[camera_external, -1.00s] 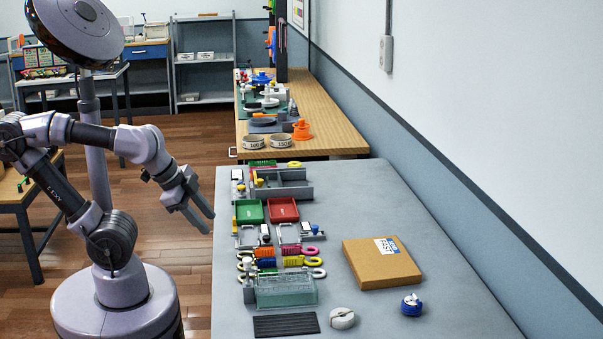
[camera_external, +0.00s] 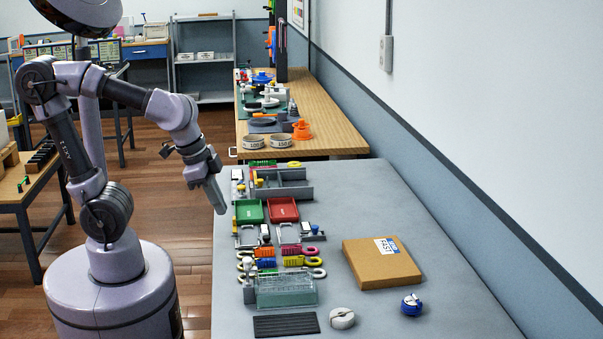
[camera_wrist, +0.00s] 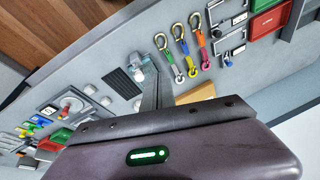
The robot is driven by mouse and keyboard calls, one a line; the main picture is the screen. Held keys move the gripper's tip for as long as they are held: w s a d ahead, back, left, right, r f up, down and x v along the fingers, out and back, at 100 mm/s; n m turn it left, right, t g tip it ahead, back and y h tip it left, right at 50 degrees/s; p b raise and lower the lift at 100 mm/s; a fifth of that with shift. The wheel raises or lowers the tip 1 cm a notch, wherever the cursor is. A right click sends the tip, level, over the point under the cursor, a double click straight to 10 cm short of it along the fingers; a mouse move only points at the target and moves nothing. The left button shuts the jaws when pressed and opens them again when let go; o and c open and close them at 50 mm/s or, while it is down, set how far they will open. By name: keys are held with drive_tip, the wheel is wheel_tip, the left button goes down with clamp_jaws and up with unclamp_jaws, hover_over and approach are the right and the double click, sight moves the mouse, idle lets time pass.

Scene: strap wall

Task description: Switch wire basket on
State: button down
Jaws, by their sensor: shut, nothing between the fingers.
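A pale see-through box (camera_external: 285,291), which may be the wire basket, stands on the grey table near its front left, just behind a black ribbed mat. It is small and partly hidden by my gripper in the wrist view (camera_wrist: 147,66). I cannot make out a switch on it. Grey frames (camera_external: 289,234) with small light and dark parts lie farther back. My gripper (camera_external: 218,200) is shut and empty, pointing down by the table's left edge, apart from everything. Its fingers show in the wrist view (camera_wrist: 152,98).
Coloured straps with hooks (camera_external: 293,262) lie behind the box. A green tray (camera_external: 249,211) and a red tray (camera_external: 283,209) are farther back. A cardboard box (camera_external: 380,266), a white roll (camera_external: 342,318) and a blue roll (camera_external: 411,305) are at right. The table's right side is mostly clear.

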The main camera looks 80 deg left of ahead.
sight(247, 259)
drive_tip(key=w+d+r+n+g+h+p, duration=0.1)
drive_tip(key=w+d+r+n+g+p, duration=0.2)
drive_tip(key=p, duration=0.7)
drive_tip(key=w+d+r+g, duration=0.1)
drive_tip(key=w+d, duration=0.1)
drive_tip(key=w, duration=0.1)
drive_tip(key=shift+r, duration=0.25)
drive_tip(key=shift+d, duration=0.1)
wheel_tip(247, 259, down, 14)
drive_tip(key=b, duration=0.5)
